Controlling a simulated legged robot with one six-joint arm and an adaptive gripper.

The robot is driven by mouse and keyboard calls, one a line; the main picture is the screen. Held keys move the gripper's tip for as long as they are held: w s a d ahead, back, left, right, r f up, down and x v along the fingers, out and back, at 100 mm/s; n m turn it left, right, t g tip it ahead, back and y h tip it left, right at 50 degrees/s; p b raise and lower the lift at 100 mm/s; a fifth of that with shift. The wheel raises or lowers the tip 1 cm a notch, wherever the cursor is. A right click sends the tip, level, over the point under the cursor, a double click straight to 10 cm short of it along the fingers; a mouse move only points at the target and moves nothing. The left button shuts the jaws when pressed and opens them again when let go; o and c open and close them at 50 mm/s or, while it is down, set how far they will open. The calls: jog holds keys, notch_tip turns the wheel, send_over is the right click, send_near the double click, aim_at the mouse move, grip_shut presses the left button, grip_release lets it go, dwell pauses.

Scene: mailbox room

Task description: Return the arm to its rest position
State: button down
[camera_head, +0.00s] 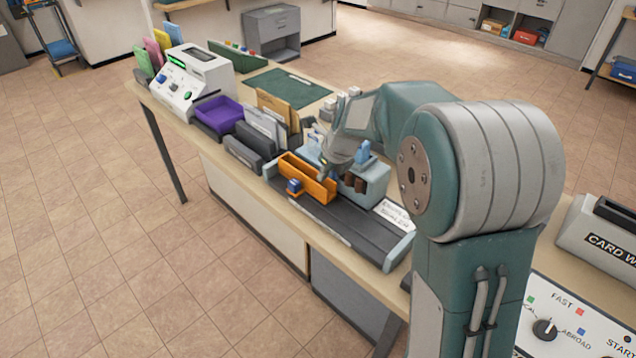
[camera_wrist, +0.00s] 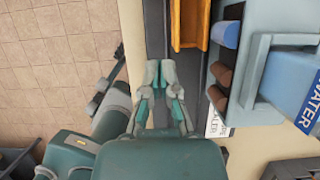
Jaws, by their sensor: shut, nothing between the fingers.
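My arm reaches from the right over the counter (camera_head: 349,254) in the head view. My gripper (camera_head: 324,170) is small there, close to an orange tray (camera_head: 312,187) and a pale blue sealer unit (camera_head: 374,184). In the wrist view my gripper (camera_wrist: 160,72) is shut and empty, its fingertips together over a dark strip (camera_wrist: 154,30). The orange tray (camera_wrist: 190,22) lies just ahead and to the right of the fingertips. Their height above the strip is hard to tell.
A purple tray (camera_head: 219,114) and a white machine (camera_head: 193,80) stand further left. A control panel (camera_head: 570,318) and a grey card machine (camera_head: 603,232) are at right. The tiled floor at left is clear.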

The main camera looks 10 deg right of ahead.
jog(key=shift+s+a+r, duration=0.15)
jog(key=shift+r, duration=0.25)
jog(key=s+d+r+n+h, duration=0.1)
jog(key=s+r+n, duration=0.2)
jog(key=s+n, duration=0.6)
jog(key=s+d+r+n+t, duration=0.1)
jog(key=s+r+n, duration=0.2)
jog(key=s+n, duration=0.7)
jog(key=s+d+r+n+t+h, duration=0.1)
jog(key=s+r+n, duration=0.2)
jog(key=s+n, duration=0.6)
jog(key=shift+s+d+r+n+h, duration=0.2)
jog(key=shift+s+d+n+h, duration=0.15)
jog(key=shift+s, duration=0.8)
